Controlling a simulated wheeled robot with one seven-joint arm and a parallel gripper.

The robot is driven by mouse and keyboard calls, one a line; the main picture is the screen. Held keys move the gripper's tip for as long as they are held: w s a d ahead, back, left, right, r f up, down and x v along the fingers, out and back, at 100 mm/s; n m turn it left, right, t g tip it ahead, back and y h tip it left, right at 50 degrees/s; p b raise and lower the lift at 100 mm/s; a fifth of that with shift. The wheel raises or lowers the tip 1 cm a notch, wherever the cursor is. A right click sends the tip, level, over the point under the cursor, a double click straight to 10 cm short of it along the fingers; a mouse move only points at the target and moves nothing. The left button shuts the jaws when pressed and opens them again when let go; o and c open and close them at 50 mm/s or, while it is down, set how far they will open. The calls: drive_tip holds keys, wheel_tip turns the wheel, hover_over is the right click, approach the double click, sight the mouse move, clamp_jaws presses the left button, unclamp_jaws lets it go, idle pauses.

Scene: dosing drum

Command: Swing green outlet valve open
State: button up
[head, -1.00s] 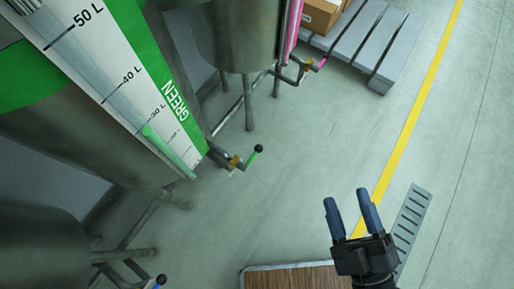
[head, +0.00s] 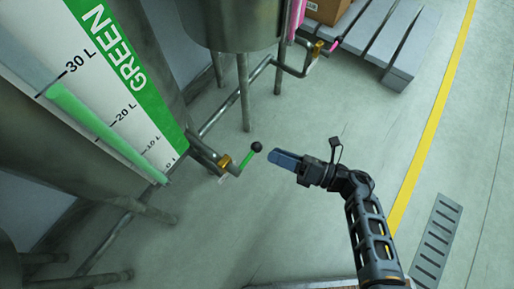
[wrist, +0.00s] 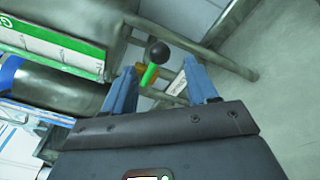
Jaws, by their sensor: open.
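The green outlet valve has a green lever (head: 247,159) with a black ball knob (head: 257,146) on a brass body (head: 224,162), at the outlet pipe under the drum labelled GREEN (head: 120,50). My gripper (head: 274,160) is just right of the knob in the head view, its blue fingers pointing at the lever, apart from it as far as I can tell. In the wrist view my gripper (wrist: 168,88) is open, and the knob (wrist: 158,52) and green lever (wrist: 150,75) show between and beyond the fingertips. Nothing is held.
Another drum (head: 225,25) with a pink-handled valve (head: 334,45) stands behind. A pallet (head: 392,50) with a carton is at the upper right. Pipes and drum legs (head: 244,92) stand near the valve. Open floor lies right, with a yellow line and a grate (head: 438,240).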

sight(257, 148)
drive_tip(key=b+x, duration=0.1)
drive_tip(key=x, duration=0.6)
clamp_jaws()
idle(0.5)
